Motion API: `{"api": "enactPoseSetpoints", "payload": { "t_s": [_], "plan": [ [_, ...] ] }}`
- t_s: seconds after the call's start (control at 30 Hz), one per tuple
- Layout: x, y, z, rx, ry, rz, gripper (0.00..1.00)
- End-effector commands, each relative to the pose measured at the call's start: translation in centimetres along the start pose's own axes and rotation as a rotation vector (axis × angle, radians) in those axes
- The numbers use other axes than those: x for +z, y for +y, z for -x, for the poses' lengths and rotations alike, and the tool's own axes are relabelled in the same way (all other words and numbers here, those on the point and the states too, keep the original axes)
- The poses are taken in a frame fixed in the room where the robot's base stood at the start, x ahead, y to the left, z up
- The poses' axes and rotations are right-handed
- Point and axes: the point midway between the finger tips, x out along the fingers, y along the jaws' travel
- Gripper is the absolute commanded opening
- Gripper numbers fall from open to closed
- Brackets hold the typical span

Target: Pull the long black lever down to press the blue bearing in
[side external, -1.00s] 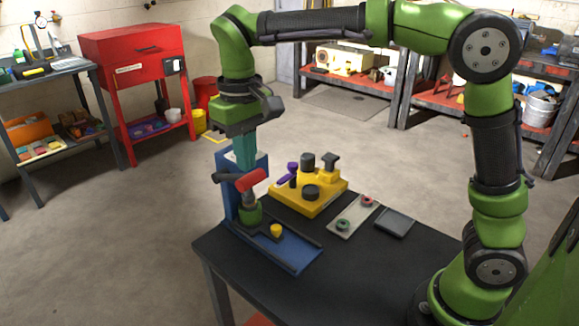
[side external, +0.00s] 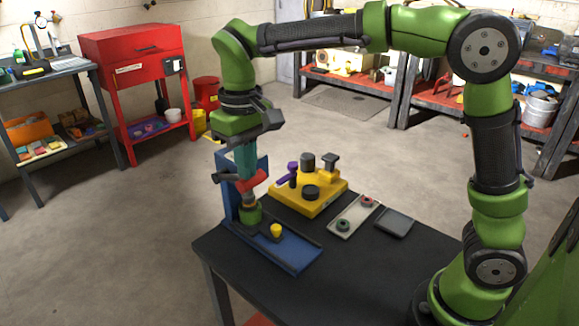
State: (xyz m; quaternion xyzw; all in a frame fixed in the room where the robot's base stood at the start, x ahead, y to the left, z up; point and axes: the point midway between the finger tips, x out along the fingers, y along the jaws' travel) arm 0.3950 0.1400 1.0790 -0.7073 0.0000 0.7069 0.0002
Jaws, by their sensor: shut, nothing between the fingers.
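A blue press (side external: 230,197) stands at the left end of the dark table. Its lever has a black part (side external: 222,177) on the left and a red part (side external: 253,182) in front of the column. A green round housing (side external: 250,214) sits on the press base under a small upright cylinder. I cannot make out the blue bearing there. My gripper (side external: 248,177) is shut and empty, pointing down beside the lever, just above the housing. The red part partly covers its tips, so I cannot tell whether they touch the lever.
A yellow fixture (side external: 318,199) with black knobs and a purple handle stands behind to the right. Beside it lie a pale tray (side external: 342,227) with small round parts and a dark tray (side external: 394,223). A yellow piece (side external: 276,230) rests on the blue base. The table front is clear.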

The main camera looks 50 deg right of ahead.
Motion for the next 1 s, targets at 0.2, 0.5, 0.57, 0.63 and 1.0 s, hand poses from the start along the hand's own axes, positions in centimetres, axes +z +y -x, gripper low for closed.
{"api": "enactPoseSetpoints", "payload": {
  "t_s": [0.2,0.5,0.57,0.63,1.0],
  "plan": [
    [0.0,0.0,-0.5,0.001,-0.002,0.000,0.00],
    [0.0,0.0,-1.7,0.001,-0.002,0.001,0.00],
    [0.0,0.0,-1.8,0.001,-0.001,0.000,0.00],
    [0.0,0.0,-1.9,0.001,-0.001,0.000,0.00],
    [0.1,0.0,-2.0,0.001,-0.001,0.000,0.00]
  ]
}}
